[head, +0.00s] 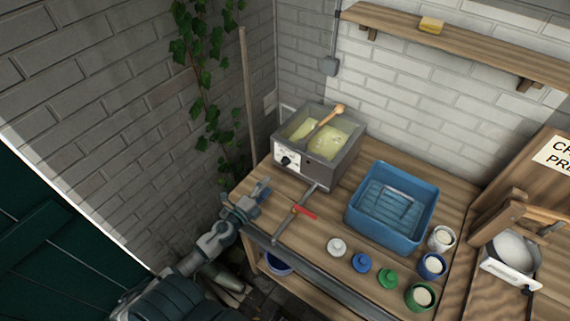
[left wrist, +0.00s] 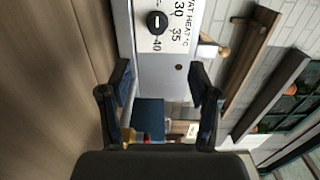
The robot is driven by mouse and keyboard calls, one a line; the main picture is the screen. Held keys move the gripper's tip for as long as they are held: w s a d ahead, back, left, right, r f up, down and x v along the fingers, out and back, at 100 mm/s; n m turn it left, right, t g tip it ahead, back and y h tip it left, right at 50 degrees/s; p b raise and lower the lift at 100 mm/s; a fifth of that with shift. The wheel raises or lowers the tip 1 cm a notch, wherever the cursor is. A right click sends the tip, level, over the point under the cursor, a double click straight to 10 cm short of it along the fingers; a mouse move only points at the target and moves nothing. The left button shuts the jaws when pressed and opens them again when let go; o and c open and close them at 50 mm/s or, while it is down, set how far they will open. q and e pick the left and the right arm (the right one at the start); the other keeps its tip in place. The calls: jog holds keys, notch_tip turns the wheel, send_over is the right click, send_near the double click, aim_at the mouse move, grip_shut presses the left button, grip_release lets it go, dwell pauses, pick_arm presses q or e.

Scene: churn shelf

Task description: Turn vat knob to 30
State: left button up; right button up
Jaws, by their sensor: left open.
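The grey vat (head: 350,150) stands at the back left of the bench, with pale yellowish contents and a wooden-handled tool across it. Its black knob (head: 287,161) is on the white dial plate on the front; the knob also shows in the left wrist view (left wrist: 157,22), beside the sideways "VAT HEAT °C" label with 30, 35 and 40. I cannot tell surely which number it points to. My left gripper (head: 264,188) is open and empty, in front of and below the knob, apart from it. In the left wrist view its fingers (left wrist: 165,88) are spread below the knob. My right gripper is not in view.
A pipe with a red lever (head: 304,211) juts from the vat's front, right of my left gripper. A blue tub (head: 372,228) stands to the right, with several small pots and lids before it. A broom handle (head: 248,95) and ivy are at the wall.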

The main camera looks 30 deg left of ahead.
aim_at(285, 165)
pick_arm(q)
jog(key=w, duration=0.3)
jog(key=w+a, duration=0.1)
jog(key=w, duration=0.2)
jog(key=w+p, duration=0.1)
jog(key=w, duration=0.2)
jog(key=shift+w+a+f, duration=0.3)
jog(key=shift+f, duration=0.05)
jog(key=shift+w+d, duration=0.45)
jog(key=shift+w, duration=0.4)
jog(key=shift+w+d+r, duration=0.1)
jog(key=shift+w+d, duration=0.15)
jog(key=shift+d, duration=0.3)
jog(key=shift+r, duration=0.1)
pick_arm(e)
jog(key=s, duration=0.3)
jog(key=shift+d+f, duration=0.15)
